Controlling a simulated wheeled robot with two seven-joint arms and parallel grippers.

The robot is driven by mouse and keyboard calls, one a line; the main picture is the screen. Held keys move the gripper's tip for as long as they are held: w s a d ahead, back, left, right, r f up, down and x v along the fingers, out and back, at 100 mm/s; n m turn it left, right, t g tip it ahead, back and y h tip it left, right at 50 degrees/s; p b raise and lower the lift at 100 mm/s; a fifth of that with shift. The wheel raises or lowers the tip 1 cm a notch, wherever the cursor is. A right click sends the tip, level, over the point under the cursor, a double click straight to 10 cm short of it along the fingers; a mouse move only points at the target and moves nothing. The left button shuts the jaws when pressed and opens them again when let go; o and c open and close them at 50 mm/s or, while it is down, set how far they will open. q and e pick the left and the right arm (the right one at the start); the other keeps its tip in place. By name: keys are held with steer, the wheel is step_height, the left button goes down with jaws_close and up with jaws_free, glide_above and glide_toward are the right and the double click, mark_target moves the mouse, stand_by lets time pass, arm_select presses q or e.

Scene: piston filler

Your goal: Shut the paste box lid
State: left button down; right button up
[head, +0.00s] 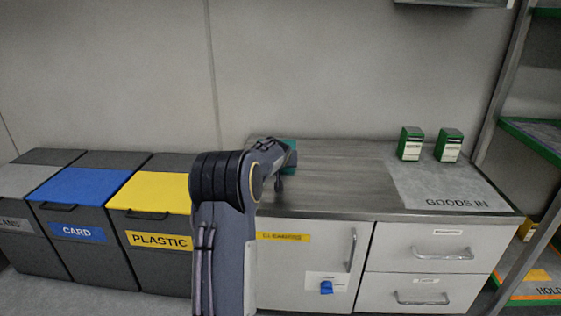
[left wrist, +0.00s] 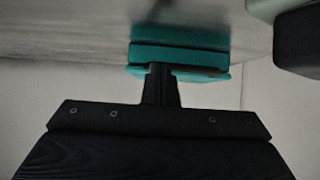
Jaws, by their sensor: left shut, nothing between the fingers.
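The teal paste box (head: 290,154) is at the back left of the counter, mostly hidden behind my left arm in the head view. In the left wrist view the teal box (left wrist: 190,57) shows as stacked teal bands with a dark line between them. I cannot tell how far its lid is open. My left gripper (left wrist: 158,70) is shut and empty, its fingertips overlapping the lower edge of the box in the picture. Whether they touch it is unclear. My right gripper is in neither view.
The metal counter (head: 340,185) is clear in the middle. Bins, including a yellow-lidded PLASTIC bin (head: 150,192), stand left. A shelf rack (head: 505,80) stands right.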

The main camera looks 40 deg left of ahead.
arm_select(q)
steer(key=shift+s+d+f, duration=0.1)
steer(key=shift+s+f, duration=0.15)
steer(key=shift+f, duration=0.8)
step_height(320, 180, up, 7)
steer(key=p, duration=0.4)
steer(key=s+d+f+b, duration=0.1)
steer(key=s+d+f, duration=0.1)
steer(key=s+d+f+b, duration=0.1)
steer(key=s+d+f, duration=0.2)
steer(key=shift+s+f+b, duration=0.25)
steer(key=shift+b, duration=0.05)
steer(key=shift+s+d+f, duration=0.3)
steer(key=shift+s+d, duration=0.15)
steer(key=shift+s, duration=0.2)
